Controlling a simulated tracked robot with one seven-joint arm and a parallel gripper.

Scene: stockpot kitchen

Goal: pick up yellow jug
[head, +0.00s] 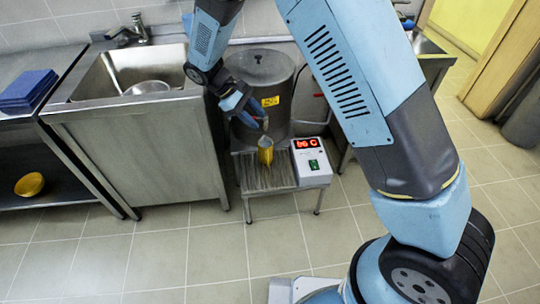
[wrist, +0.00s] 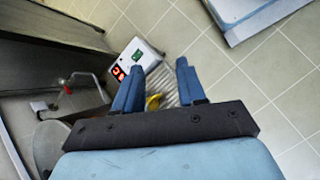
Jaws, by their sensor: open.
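The yellow jug (head: 265,152) stands upright on a low slatted metal stand (head: 247,180) in front of the large stockpot. My gripper (head: 260,116) is above and just to the left of the jug in the head view, pointing down, open and empty. In the wrist view the open fingers (wrist: 156,66) spread apart, and a piece of the yellow jug (wrist: 155,102) shows between them, close to the dark palm bar. The bar hides the rest of it. I cannot tell the exact gap between fingers and jug.
A white control box (head: 312,164) with a red display sits at the stand's right side, close to the jug. The lidded grey stockpot (head: 280,78) stands behind. A steel sink unit (head: 135,150) is to the left. A yellow bowl (head: 29,185) sits on a low shelf.

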